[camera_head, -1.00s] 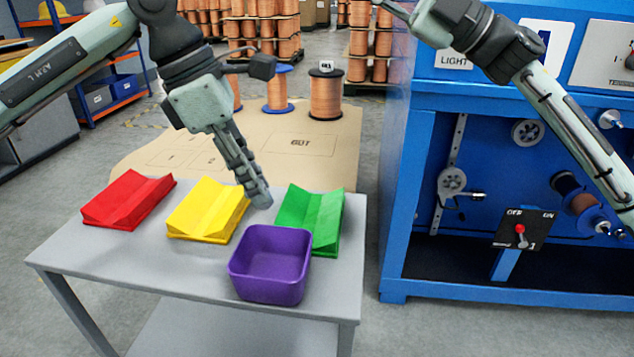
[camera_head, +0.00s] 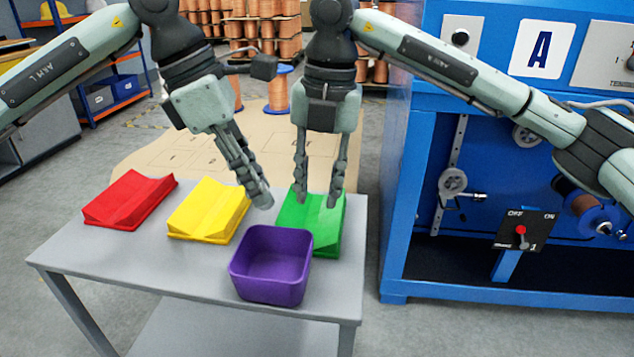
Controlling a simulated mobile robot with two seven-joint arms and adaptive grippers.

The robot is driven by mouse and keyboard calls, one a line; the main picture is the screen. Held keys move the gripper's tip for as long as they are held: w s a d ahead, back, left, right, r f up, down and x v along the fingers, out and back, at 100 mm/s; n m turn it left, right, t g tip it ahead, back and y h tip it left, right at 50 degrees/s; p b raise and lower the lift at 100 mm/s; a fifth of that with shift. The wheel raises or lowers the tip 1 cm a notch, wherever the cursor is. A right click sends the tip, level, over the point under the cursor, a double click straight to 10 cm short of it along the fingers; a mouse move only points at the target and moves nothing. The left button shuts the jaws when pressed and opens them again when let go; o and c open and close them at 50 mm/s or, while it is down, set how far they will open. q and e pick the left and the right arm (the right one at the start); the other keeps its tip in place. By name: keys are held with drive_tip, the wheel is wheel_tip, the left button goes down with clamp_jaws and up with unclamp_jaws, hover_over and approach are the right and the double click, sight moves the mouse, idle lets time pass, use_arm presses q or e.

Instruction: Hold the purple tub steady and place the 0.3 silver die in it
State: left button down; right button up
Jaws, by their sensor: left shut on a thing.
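The purple tub (camera_head: 270,290) stands on the front right of the grey table and looks empty. My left gripper (camera_head: 262,202) points down just behind the tub's back left rim. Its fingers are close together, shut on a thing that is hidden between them. My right gripper (camera_head: 320,202) is open and empty, pointing down over the green block (camera_head: 328,232), behind and to the right of the tub. I cannot see the silver die in this view.
A red block (camera_head: 128,200) and a yellow block (camera_head: 208,210), both with grooved tops, lie left on the grey table (camera_head: 130,258). A blue machine (camera_head: 395,200) with pulleys and a switch stands close to the right. Copper spools (camera_head: 278,92) stand behind.

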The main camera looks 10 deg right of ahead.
sight(312, 239)
drive_tip(key=f, duration=0.7)
drive_tip(key=a+f, duration=0.1)
drive_tip(key=f, duration=0.3)
drive_tip(key=shift+w+f, duration=0.15)
drive_tip(key=shift+f, duration=0.2)
clamp_jaws()
